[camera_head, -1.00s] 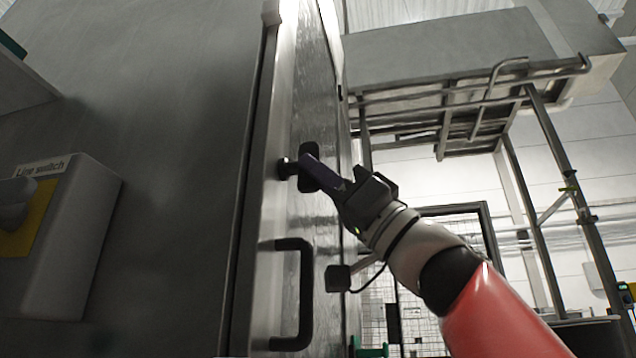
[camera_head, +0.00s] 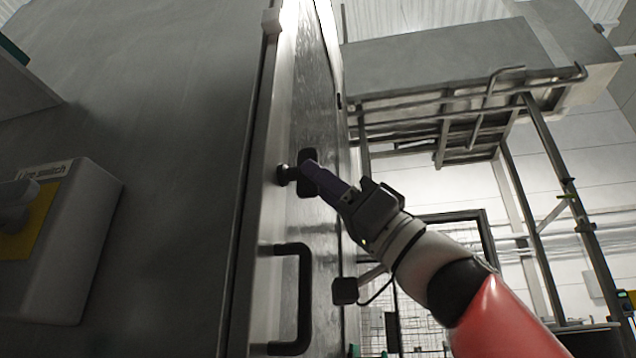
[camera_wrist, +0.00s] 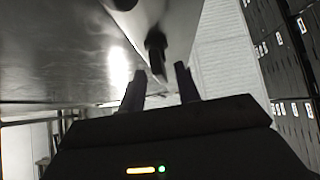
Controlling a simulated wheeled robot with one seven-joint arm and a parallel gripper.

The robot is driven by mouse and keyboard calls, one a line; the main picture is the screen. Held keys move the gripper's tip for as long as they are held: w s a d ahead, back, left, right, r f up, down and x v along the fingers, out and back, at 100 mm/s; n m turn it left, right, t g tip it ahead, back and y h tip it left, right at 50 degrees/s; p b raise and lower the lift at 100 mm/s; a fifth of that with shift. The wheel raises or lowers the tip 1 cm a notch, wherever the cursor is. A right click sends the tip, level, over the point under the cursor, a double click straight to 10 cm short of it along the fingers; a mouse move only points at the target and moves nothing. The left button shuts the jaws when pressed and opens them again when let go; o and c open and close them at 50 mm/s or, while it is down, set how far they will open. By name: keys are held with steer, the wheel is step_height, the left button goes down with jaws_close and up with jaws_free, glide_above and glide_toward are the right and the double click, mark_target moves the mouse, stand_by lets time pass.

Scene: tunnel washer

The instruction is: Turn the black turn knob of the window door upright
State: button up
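In the wrist view the knob (camera_wrist: 156,52) points down toward my gripper (camera_wrist: 160,78). The two fingers are apart, with the knob's tip close to the gap between them. Whether they touch it cannot be told.
A black bar handle (camera_head: 303,300) is on the door below the knob. A switch box (camera_head: 75,240) is on the grey wall at the left. A metal platform frame (camera_head: 450,110) stands at the right, behind my arm.

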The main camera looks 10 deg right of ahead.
steer(key=b+v, duration=0.2)
steer(key=v, duration=0.4)
steer(key=shift+d+f+b, duration=0.2)
steer(key=shift+b, duration=0.1)
steer(key=shift+s+d, duration=0.1)
